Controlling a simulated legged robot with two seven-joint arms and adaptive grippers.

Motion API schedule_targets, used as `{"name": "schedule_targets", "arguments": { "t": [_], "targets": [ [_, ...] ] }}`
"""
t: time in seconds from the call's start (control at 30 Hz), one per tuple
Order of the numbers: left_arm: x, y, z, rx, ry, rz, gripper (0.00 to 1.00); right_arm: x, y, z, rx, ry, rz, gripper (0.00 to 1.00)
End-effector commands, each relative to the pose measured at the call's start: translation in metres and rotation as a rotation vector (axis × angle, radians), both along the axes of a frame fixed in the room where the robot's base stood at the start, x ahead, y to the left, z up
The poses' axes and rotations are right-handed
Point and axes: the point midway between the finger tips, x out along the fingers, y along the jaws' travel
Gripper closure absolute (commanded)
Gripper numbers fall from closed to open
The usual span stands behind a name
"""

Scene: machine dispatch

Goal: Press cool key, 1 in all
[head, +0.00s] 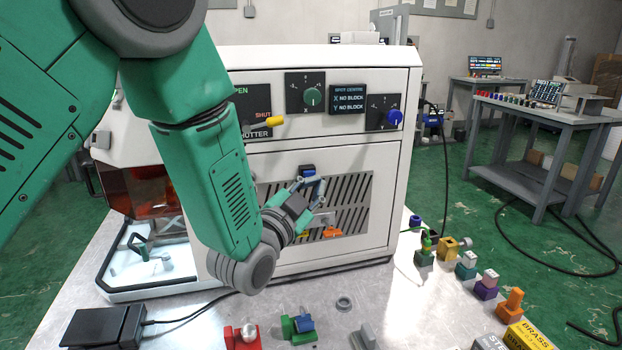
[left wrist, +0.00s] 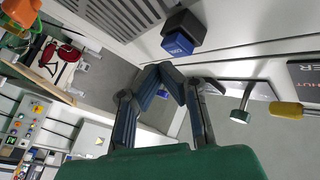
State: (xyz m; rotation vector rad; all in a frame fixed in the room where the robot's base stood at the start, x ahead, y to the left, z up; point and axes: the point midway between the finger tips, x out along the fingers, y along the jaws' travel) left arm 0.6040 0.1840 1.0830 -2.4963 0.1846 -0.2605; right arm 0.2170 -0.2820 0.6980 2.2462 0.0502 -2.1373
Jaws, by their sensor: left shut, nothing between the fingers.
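A blue key (left wrist: 179,44) in a black housing stands out from the white machine front in the left wrist view. It also shows in the head view as a small dark blue block (head: 307,170) above the slotted vent. The lettering on it is too small to read surely. My left gripper (head: 320,185) is in front of the vent, just below and beside the key. In the left wrist view the fingertips of my left gripper (left wrist: 164,70) meet, with nothing between them, and appear slightly apart from the key. My right gripper is not in view.
The white machine (head: 338,146) carries a yellow shutter handle (head: 275,123), a green dial knob (head: 313,96) and a blue dial knob (head: 395,117) above the vent. Several small coloured blocks, including an orange one (head: 509,304), stand on the grey table at the front right.

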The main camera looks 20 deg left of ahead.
Motion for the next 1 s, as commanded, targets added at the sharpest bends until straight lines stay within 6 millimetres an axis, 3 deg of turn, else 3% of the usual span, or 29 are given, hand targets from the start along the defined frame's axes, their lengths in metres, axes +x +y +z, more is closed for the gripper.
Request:
{"name": "schedule_targets", "arguments": {
  "t": [1.0],
  "targets": [
    [0.0073,0.0062,0.0016,0.0,0.0,0.0,1.0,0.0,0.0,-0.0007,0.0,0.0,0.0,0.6]
  ]
}}
